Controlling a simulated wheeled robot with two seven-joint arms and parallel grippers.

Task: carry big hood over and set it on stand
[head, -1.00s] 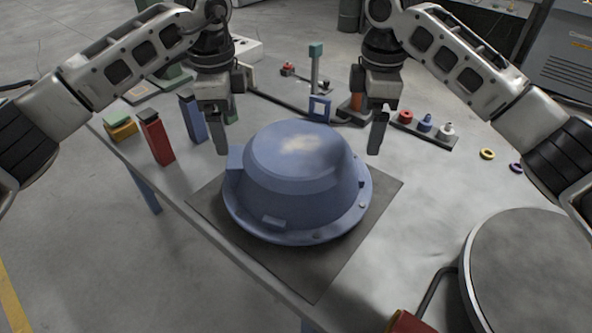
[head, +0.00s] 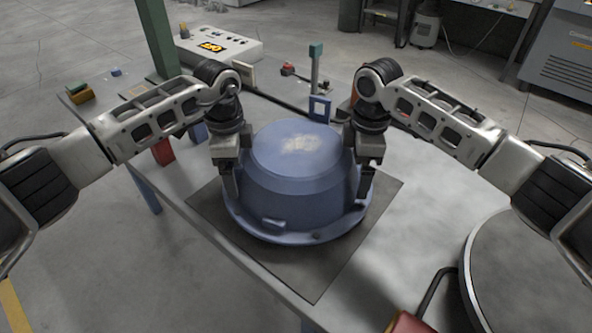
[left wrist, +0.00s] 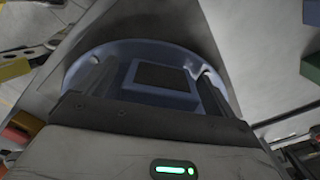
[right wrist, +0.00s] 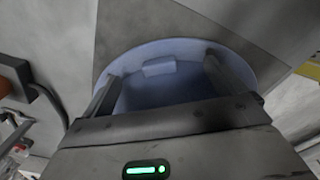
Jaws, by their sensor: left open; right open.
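The big hood (head: 298,165), a blue dome with a wide bottom flange, sits upright on a dark mat (head: 310,272) on the table. My left gripper (head: 231,192) is low at the hood's left side, open. In the left wrist view its fingers lie either side of a blue block (left wrist: 165,76) on the hood. My right gripper (head: 362,188) is low at the hood's right side, open. In the right wrist view its fingers point down over the hood's flange (right wrist: 190,50); contact is unclear. A round grey-topped stand (head: 535,265) is at the lower right.
A red block (head: 163,152) stands behind my left arm. A white control box (head: 220,47) is at the back. The table right of the mat is clear.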

